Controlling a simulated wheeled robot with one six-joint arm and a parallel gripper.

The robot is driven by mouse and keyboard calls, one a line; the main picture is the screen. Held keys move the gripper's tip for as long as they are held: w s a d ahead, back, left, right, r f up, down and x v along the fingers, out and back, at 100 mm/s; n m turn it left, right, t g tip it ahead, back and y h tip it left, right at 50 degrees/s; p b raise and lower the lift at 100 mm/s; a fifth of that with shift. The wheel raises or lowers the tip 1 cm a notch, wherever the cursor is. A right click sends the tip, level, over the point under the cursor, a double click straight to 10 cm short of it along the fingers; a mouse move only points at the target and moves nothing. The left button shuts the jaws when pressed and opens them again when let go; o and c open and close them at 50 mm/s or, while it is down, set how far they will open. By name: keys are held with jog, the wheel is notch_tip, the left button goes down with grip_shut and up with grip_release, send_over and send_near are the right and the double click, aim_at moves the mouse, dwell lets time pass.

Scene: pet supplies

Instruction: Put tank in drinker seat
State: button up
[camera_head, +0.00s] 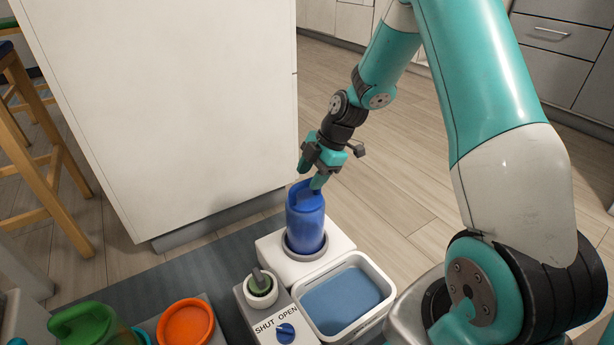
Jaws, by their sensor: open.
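A blue tank (305,222) stands upright in the round grey-rimmed seat of the white drinker (265,248). My gripper (318,182) is open at the top of the tank, with its fingertips at or just beside the tank's upper part. I cannot tell whether they touch it. The tank's base is inside the seat ring and hidden from view.
A white basin (388,291) with a blue inside is right of a panel marked SHUT OPEN with a blue knob (285,333). A green jug (82,324) and an orange disc (186,324) are at the lower left. A white cabinet (165,95) stands behind; wood floor lies right.

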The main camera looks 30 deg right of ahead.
jog(key=p+v, duration=0.4)
jog(key=v, duration=0.5)
jog(key=s+a+r+m+g, duration=0.1)
jog(key=s+a+r+m, duration=0.15)
jog(key=a+r, duration=0.35)
jog(key=s+a+r+m, duration=0.2)
jog(key=s+a+r, duration=0.2)
jog(key=a, duration=0.4)
jog(key=s+a+r+m, duration=0.3)
jog(key=s+a, duration=0.1)
jog(key=s, duration=0.5)
jog(key=s+a+r+m+g, duration=0.1)
jog(key=s+a+r+m, duration=0.2)
jog(key=s, duration=0.6)
jog(key=shift+a+r+m, duration=0.15)
jog(key=shift+a+m, duration=0.3)
jog(key=shift+a, duration=0.5)
